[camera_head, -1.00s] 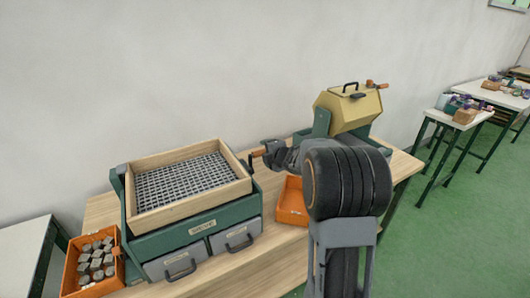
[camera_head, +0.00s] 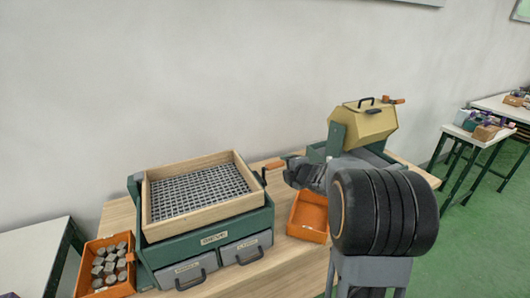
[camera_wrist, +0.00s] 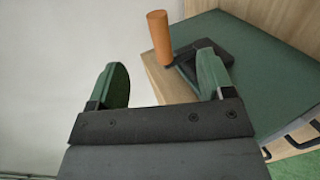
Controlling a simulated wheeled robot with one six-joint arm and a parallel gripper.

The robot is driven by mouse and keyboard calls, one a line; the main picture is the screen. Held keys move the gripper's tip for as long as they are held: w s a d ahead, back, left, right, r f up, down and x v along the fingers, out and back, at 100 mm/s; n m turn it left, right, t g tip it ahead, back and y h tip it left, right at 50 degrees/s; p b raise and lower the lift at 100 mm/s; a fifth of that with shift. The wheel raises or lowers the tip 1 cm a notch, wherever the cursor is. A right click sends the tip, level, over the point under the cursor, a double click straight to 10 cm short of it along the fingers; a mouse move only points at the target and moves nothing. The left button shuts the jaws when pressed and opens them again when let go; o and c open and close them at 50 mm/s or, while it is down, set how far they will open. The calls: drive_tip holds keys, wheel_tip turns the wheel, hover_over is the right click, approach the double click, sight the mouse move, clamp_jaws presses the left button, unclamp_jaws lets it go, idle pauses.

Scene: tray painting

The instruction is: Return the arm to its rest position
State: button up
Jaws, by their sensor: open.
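My gripper (camera_wrist: 163,82) is open, with its two green fingers apart and nothing between them that it holds. In the wrist view, an orange handle (camera_wrist: 160,38) stands beyond the fingers, beside the green casing (camera_wrist: 230,45). In the head view, my arm rises at the right of the workbench. Its dark end lies between the sieve and the yellow drum, and the fingers are hard to make out there. The orange crank handle (camera_head: 275,165) shows just left of it, apart or touching I cannot tell.
The sieve box (camera_head: 200,190) with a mesh top and drawers stands on the wooden bench (camera_head: 262,285). A yellow drum (camera_head: 362,125) stands at the back right. An orange bin of grey pieces (camera_head: 98,292) sits left; an empty orange bin (camera_head: 308,218) is near my arm.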

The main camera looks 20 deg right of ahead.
drive_tip(key=s+d+f+m+g+h, duration=0.4)
drive_tip(key=d+m+h, duration=0.1)
drive_tip(key=m, duration=0.4)
drive_tip(key=s+a+f+m+g, duration=0.15)
drive_tip(key=s+m+g, duration=0.25)
drive_tip(key=s+m, duration=0.4)
drive_tip(key=s+a+r+m+g+y, duration=0.1)
drive_tip(key=s+a+r+m+y, duration=0.1)
drive_tip(key=s+a, duration=1.2)
drive_tip(key=shift+s+a+r+g+y, duration=0.25)
drive_tip(key=shift+a+r+y, duration=0.45)
drive_tip(key=shift+a+r, duration=0.65)
drive_tip(key=shift+a+f, duration=0.2)
